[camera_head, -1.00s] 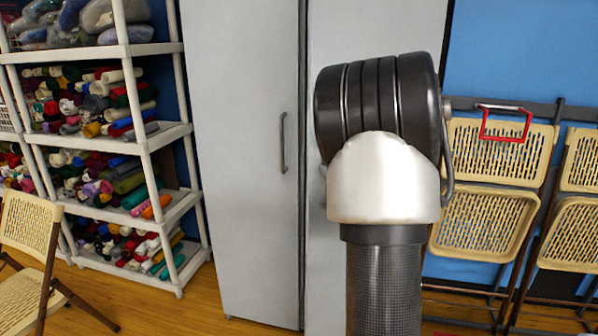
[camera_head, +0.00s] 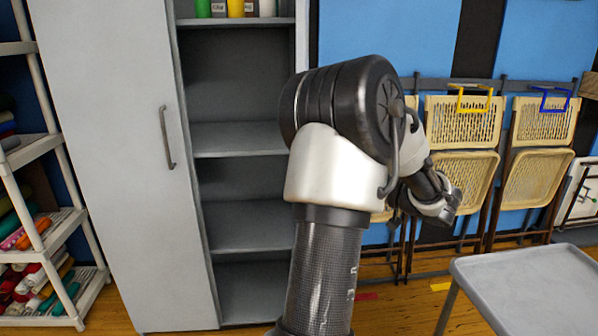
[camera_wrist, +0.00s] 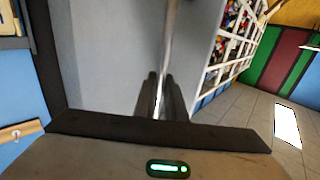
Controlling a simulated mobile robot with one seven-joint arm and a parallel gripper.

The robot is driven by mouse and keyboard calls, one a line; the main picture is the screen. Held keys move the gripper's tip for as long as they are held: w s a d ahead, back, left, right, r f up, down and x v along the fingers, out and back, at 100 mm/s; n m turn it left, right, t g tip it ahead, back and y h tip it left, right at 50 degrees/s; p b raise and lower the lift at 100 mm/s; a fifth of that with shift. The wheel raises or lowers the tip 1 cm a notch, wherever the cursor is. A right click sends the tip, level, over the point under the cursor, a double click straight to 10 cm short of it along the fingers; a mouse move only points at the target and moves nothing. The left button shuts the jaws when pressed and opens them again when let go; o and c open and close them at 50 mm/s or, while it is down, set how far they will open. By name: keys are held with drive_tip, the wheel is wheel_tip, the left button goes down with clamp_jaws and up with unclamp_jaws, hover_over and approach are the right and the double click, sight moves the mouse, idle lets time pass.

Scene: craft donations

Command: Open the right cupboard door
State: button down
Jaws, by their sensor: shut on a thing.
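The tall grey cupboard shows in the head view with its left door (camera_head: 115,150) shut and a dark handle (camera_head: 167,137) on it. The right half stands open, with bare grey shelves (camera_head: 245,137) showing. In the wrist view, the grey right door (camera_wrist: 100,55) fills much of the picture. My gripper (camera_wrist: 160,92) is shut on the right door's handle (camera_wrist: 169,40), a thin bar that runs up from between the dark fingers. In the head view, my arm stands before the cupboard's right side, and the grip on the handle cannot be made out.
Bottles (camera_head: 235,8) stand on the top shelf. A white rack (camera_head: 45,150) with coloured rolls is at the left. Folding chairs (camera_head: 465,125) hang on the blue wall at the right. A grey table (camera_head: 530,275) is at the lower right. Some wooden floor (camera_head: 100,310) is clear.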

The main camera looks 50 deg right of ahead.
drive_tip(key=shift+s+d+r+n+y, duration=0.1)
drive_tip(key=shift+s+d+n+y, duration=0.25)
drive_tip(key=shift+s+d, duration=0.3)
drive_tip(key=shift+w, duration=0.1)
drive_tip(key=c, duration=1.8)
unclamp_jaws()
drive_tip(key=shift+w, duration=0.1)
drive_tip(key=s, duration=0.5)
drive_tip(key=s+d+p, duration=0.1)
drive_tip(key=s, duration=0.5)
drive_tip(key=s+p, duration=0.1)
drive_tip(key=s, duration=0.5)
drive_tip(key=shift+s+d, duration=0.15)
drive_tip(key=shift+s, duration=0.05)
